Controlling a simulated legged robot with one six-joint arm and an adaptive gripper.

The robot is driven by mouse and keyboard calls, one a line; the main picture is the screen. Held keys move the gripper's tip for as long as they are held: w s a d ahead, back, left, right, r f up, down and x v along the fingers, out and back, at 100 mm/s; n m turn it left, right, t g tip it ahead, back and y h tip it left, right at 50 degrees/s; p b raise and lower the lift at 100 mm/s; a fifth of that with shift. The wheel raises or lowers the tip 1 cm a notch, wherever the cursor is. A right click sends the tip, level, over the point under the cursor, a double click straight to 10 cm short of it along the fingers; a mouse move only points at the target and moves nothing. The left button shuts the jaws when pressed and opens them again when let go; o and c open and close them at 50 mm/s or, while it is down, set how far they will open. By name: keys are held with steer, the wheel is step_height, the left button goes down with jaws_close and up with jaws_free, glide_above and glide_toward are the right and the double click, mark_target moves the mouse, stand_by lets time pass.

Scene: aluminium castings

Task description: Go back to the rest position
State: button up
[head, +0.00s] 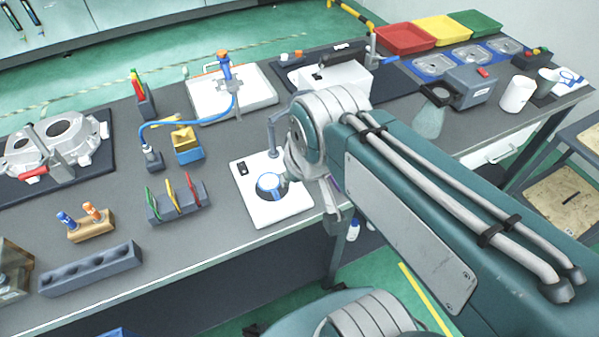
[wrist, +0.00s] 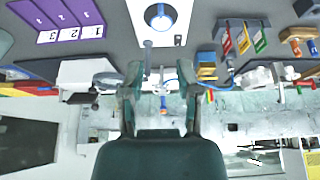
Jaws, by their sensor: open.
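My gripper (wrist: 160,88) shows in the wrist view with its two teal fingers apart and nothing between them. The wrist picture is turned over, with the bench at the top. The fingers point toward the white plate with a round blue-lit disc (wrist: 160,17), and seem apart from it. In the head view my arm reaches in from the lower right over the bench's front edge. It covers part of the same white plate (head: 262,211), and my fingers cannot be made out clearly there.
An aluminium casting (head: 80,140) lies on a dark mat at left. A rack with coloured tags (head: 178,203), a grey holed block (head: 90,268) and a white board with a blue hose (head: 205,95) stand nearby. Red (head: 402,40), yellow and green trays stand at the back right.

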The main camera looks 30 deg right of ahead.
steer(key=shift+s+r+t, duration=0.1)
steer(key=shift+s+t, duration=0.3)
steer(key=shift+s, duration=0.6)
